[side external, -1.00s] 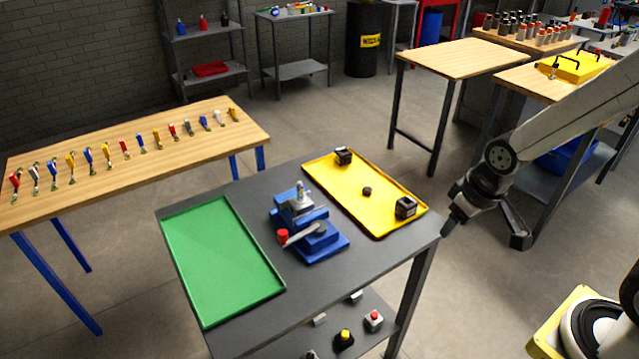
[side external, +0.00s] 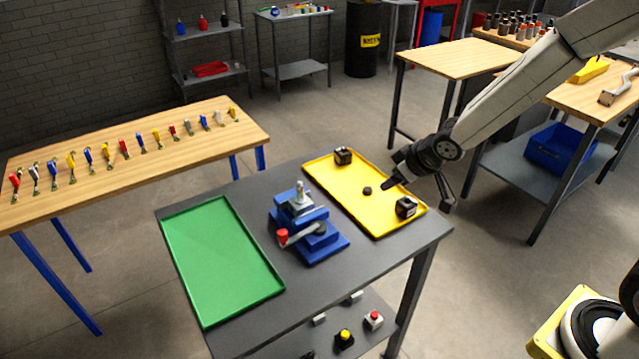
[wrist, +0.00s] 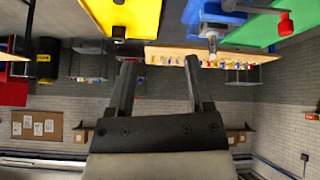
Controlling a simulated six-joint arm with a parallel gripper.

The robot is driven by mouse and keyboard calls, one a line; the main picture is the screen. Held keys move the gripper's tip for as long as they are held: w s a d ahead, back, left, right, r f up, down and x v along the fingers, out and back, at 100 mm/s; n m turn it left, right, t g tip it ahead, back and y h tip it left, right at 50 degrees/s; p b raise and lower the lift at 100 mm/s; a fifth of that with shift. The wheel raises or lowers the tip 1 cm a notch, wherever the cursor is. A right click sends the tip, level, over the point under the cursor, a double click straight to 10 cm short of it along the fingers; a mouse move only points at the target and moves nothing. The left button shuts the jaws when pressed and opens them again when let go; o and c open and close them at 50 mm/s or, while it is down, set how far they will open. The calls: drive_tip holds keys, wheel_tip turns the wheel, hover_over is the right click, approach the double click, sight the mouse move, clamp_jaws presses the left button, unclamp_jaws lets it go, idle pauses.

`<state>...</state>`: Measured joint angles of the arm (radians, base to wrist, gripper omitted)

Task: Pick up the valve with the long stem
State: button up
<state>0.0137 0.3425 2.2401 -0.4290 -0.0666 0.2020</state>
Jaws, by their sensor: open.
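I cannot tell which item is the valve with the long stem. A silver upright fitting (side external: 299,196) sits on the blue vise (side external: 318,246) at the middle of the grey table; it also shows in the wrist view (wrist: 212,45). The vise has a lever with a red knob (side external: 282,236). My gripper (side external: 390,184) is above the right side of the yellow tray (side external: 335,178), right of the vise and apart from it. In the wrist view my gripper (wrist: 161,75) is open, with nothing between its fingers.
Two black blocks (side external: 343,156) (side external: 406,207) and a small dark round piece (side external: 367,190) are in the yellow tray. The green tray (side external: 222,262) at left is empty. Several small coloured-handled parts (side external: 123,148) stand in a row on the wooden table (side external: 200,152). Push buttons (side external: 344,339) sit on the lower shelf.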

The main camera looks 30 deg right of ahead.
drive_tip(key=w+a+f+n+t+y, duration=0.2)
drive_tip(key=w+a+n+y, duration=0.15)
drive_tip(key=w, duration=0.55)
drive_tip(key=n+y, duration=0.3)
drive_tip(key=y, duration=0.1)
approach(294, 201)
drive_tip(key=shift+w+d+r+m, duration=0.1)
drive_tip(key=shift+w+r+m, duration=0.15)
drive_tip(key=shift+w+r, duration=0.6)
drive_tip(key=shift+a+f+g+y, duration=0.25)
drive_tip(key=shift+a+g+y, duration=0.05)
drive_tip(key=shift+a+y, duration=0.15)
drive_tip(key=shift+f, duration=0.1)
drive_tip(key=shift+x, duration=1.2)
drive_tip(key=shift+w, duration=0.15)
drive_tip(key=shift+x, duration=2.5)
drive_tip(key=shift+w+r, duration=0.1)
drive_tip(key=shift+r, duration=0.1)
clamp_jaws()
